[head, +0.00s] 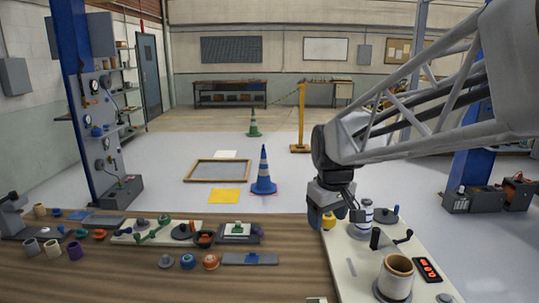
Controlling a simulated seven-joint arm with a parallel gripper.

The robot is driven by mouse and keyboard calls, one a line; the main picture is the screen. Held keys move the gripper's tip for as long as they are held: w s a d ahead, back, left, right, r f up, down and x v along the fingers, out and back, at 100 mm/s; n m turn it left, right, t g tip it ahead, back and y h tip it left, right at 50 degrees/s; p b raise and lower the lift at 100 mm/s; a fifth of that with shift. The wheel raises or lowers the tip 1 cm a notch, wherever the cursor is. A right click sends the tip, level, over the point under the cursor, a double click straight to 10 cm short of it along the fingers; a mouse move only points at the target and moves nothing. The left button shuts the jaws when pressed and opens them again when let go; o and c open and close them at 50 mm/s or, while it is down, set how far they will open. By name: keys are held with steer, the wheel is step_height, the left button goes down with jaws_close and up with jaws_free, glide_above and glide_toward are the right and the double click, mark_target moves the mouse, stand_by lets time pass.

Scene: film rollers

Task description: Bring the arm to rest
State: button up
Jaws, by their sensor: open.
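My arm reaches in from the upper right of the head view. My gripper (336,214) hangs at its end over the left part of a pale board on the bench. A small yellow piece (328,221) shows right by the gripper's tip; I cannot tell whether it touches. A white and dark cylinder (366,212) stands just to the right of the gripper. The jaws are small and partly hidden in this view.
Several rollers and small parts cover the wooden bench (120,275) at left. Its front middle is clear.

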steer(key=s+d+f+m, duration=0.2)
steer(key=s, duration=0.9)
steer(key=s+d+f+m, duration=0.2)
steer(key=s+d+m, duration=0.1)
steer(key=s, duration=0.9)
steer(key=shift+s+f+m+t, duration=0.15)
steer(key=shift+f+m+t, duration=0.15)
steer(key=shift+f+t, duration=0.1)
